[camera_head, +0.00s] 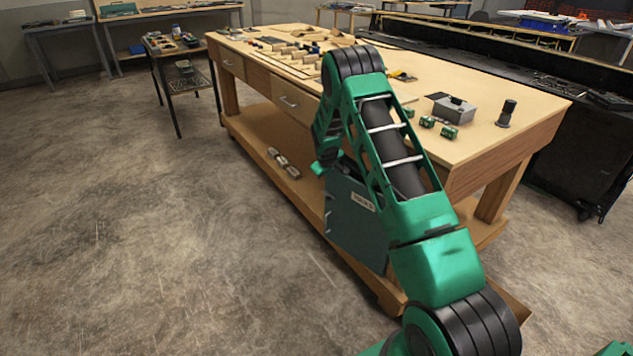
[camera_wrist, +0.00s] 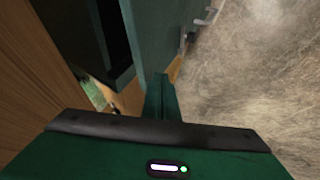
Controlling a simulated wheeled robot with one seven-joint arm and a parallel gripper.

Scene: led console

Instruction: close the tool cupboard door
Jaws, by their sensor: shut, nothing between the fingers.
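The tool cupboard door (camera_head: 352,225) is a dark teal panel with a pale label, under the workbench and partly hidden behind my arm. In the wrist view a teal panel that looks like this door (camera_wrist: 160,35) stands upright, with a dark opening (camera_wrist: 112,30) to its left. The door looks at least partly open; how far, I cannot tell. My gripper (camera_wrist: 161,85) is shut and empty, its fingertips close to the panel's lower end in the picture. Whether they touch it is unclear. In the head view my arm hides most of the cupboard.
The wooden workbench (camera_head: 480,150) carries a grey box (camera_head: 454,108), a black cylinder (camera_head: 506,114) and small green parts. Metal pieces (camera_head: 283,162) lie on its lower shelf. A small dark table (camera_head: 178,50) stands behind left. The concrete floor (camera_head: 150,220) to the left is clear.

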